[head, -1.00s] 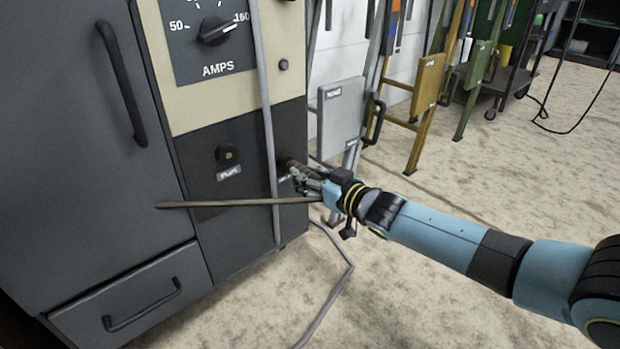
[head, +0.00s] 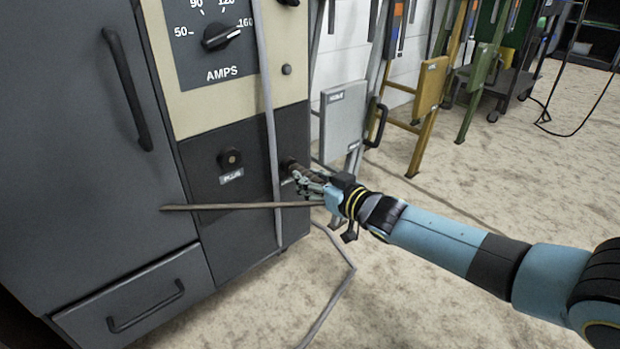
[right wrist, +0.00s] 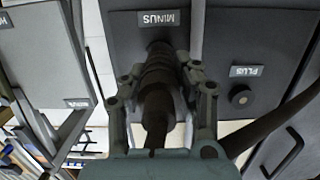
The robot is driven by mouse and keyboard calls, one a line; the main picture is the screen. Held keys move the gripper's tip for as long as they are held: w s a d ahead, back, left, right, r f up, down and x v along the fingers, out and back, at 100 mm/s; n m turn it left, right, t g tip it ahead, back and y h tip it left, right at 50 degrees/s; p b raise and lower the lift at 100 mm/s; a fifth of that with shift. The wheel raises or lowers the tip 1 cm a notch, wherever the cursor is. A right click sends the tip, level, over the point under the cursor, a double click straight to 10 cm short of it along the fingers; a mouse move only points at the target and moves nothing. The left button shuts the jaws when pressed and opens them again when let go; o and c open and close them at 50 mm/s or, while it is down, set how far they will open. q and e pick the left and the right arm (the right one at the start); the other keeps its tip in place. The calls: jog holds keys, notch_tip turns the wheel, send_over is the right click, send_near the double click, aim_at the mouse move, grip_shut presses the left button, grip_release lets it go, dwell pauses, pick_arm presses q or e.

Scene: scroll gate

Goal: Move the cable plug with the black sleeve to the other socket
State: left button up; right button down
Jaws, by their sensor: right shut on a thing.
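The cable plug with the dark sleeve (right wrist: 157,85) is at the socket labelled MINUS on the dark lower panel of the cabinet. Its front end meets the panel; I cannot tell how deep it sits. My right gripper (head: 303,178) is shut around the plug, with fingers on both sides of it in the right wrist view (right wrist: 160,88). The other socket, labelled PLUS (head: 230,158), is empty, and it also shows in the right wrist view (right wrist: 241,97). A brown cable (head: 240,206) runs left from the gripper. My left gripper is not in view.
A grey cable (head: 268,120) hangs down the cabinet front between the two sockets and continues on the floor. The cabinet (head: 85,170) has protruding handles. A grey stand (head: 343,120) and a yellow stand (head: 431,85) are to the right. The floor in front is open.

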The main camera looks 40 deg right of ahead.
jog(key=shift+w+r+p, duration=0.1)
jog(key=shift+w+p, duration=0.35)
dwell(1.2)
jog(key=shift+s+p, duration=0.15)
jog(key=shift+p, duration=0.3)
dwell(1.1)
jog(key=shift+w, duration=0.2)
dwell(0.5)
jog(key=c, duration=0.8)
grip_release()
jog(key=shift+o, duration=0.4)
jog(key=o, duration=0.5)
